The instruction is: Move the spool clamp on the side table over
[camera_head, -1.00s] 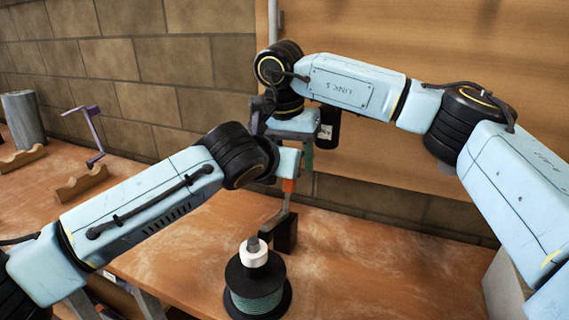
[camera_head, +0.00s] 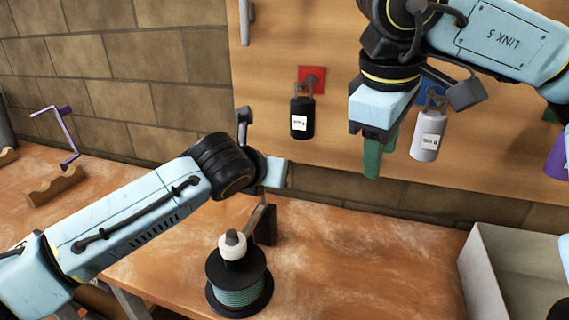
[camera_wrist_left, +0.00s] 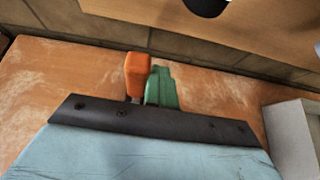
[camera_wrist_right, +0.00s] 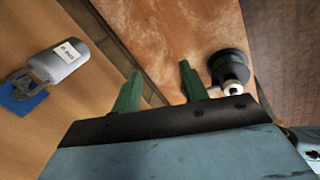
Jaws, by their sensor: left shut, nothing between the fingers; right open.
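The spool clamp (camera_head: 265,225) stands on the wooden side table (camera_head: 340,265) as a dark upright block with a thin grey lever. In the left wrist view its orange handle (camera_wrist_left: 137,76) shows beside my left fingers; the head view hides the handle. The clamp is just behind the spool of teal cord (camera_head: 240,292), which has a white collar on top. My left gripper (camera_head: 274,172) is above the clamp; its green fingers (camera_wrist_left: 160,88) are shut with nothing between them. My right gripper (camera_head: 375,152) is open and empty, raised in front of the board; its two fingers show apart in the right wrist view (camera_wrist_right: 158,88).
A black tag lock (camera_head: 302,118) and a white one (camera_head: 428,135) hang on the wooden board (camera_head: 330,40). A pale bin (camera_head: 480,275) stands at the right. A purple crank (camera_head: 68,135) and wooden cradles (camera_head: 57,186) are at the left. The table right of the spool is clear.

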